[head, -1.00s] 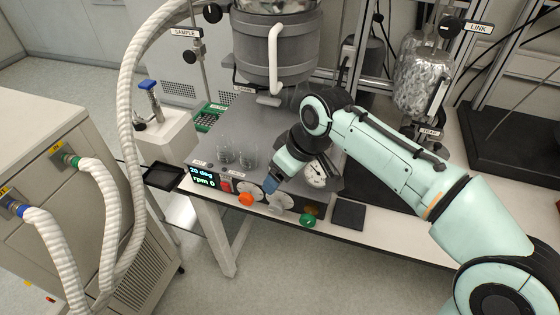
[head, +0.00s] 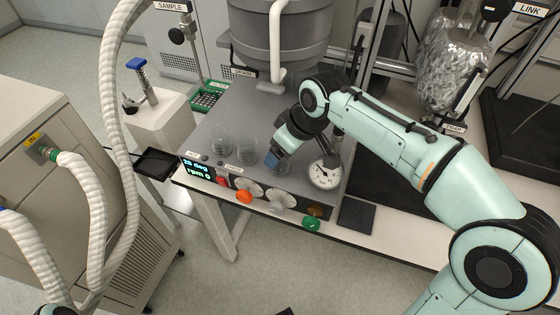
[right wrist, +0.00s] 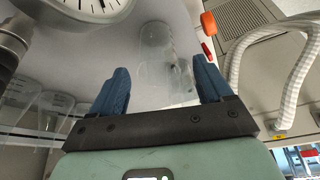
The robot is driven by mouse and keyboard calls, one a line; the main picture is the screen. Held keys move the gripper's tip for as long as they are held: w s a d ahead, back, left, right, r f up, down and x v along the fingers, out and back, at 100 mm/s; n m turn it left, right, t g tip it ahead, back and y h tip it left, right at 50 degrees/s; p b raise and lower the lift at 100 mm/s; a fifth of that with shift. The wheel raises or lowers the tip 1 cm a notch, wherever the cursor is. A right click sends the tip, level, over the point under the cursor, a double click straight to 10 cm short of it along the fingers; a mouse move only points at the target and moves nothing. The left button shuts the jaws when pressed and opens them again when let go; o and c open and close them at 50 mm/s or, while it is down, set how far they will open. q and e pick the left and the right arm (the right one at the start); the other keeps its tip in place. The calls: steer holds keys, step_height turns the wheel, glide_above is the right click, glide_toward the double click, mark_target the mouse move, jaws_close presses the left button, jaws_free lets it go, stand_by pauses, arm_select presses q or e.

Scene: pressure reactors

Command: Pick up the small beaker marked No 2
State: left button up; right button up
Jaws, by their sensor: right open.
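Two small clear glass beakers stand side by side on the grey bench plate in the head view, a left one (head: 220,145) and a right one (head: 247,151). Their numbers are too small to read. My right gripper (head: 273,160) is just right of the right beaker, low over the plate, open. In the right wrist view, clear glass (right wrist: 157,50) shows beyond and between the blue fingers (right wrist: 160,88), apart from them. Graduated glass beakers (right wrist: 48,112) also show at that view's left. I cannot tell which is No 2.
A round gauge (head: 325,174) stands close right of my right gripper. An orange knob (head: 244,196), a green knob (head: 311,223) and a display (head: 197,168) line the front edge. A large grey vessel (head: 280,40) hangs behind. A green rack (head: 208,97) is at back left.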

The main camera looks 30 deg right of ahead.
steer(key=shift+b+x, duration=0.3)
steer(key=shift+x, duration=2.7)
steer(key=shift+d, duration=0.1)
steer(key=c, duration=1)
